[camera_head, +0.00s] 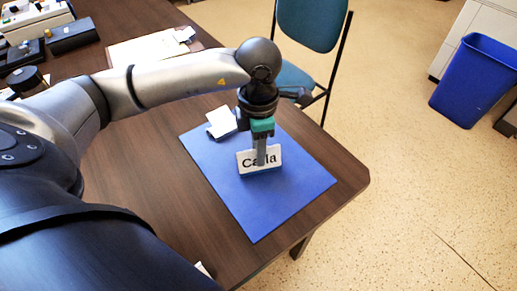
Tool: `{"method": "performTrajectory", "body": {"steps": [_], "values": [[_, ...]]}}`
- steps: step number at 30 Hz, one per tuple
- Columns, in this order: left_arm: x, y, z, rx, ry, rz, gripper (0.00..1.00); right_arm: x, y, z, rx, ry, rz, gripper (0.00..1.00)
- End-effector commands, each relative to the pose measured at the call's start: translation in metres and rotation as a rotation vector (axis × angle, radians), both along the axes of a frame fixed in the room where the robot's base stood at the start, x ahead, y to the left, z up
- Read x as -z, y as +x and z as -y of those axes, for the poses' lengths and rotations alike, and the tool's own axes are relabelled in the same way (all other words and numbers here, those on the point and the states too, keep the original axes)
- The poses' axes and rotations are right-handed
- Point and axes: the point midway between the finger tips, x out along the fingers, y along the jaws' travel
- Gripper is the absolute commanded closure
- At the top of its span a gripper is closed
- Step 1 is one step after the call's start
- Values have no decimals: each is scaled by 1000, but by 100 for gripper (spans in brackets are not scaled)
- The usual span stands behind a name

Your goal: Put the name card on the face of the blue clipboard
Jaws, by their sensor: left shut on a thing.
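The name card (245,161) is white with dark letters, of which "Ca" and "la" show. It stands nearly upright over the middle of the blue clipboard (283,202). My left gripper (261,160) points down and is shut on the card, with a finger covering the middle of the name. The card's lower edge is at or just above the clipboard face; I cannot tell if they touch. My right gripper is not in view.
The brown desk (150,170) ends just right of the clipboard. A teal chair (311,24) stands behind it, and a blue bin (474,80) is on the floor at right. Papers (150,48) and dark office items (72,37) lie at the far left.

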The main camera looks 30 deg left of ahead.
Motion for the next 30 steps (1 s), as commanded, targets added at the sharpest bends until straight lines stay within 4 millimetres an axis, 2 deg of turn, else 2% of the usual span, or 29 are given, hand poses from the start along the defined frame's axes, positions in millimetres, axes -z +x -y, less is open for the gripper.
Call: {"method": "performTrajectory", "body": {"steps": [10,11,19,30], "values": [[2,0,0,1,-1,1,100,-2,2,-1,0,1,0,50],[2,0,0,1,-1,1,64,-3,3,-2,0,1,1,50],[1,0,0,1,-1,1,34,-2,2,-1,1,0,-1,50],[-1,0,0,1,0,0,34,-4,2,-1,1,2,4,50]]}}
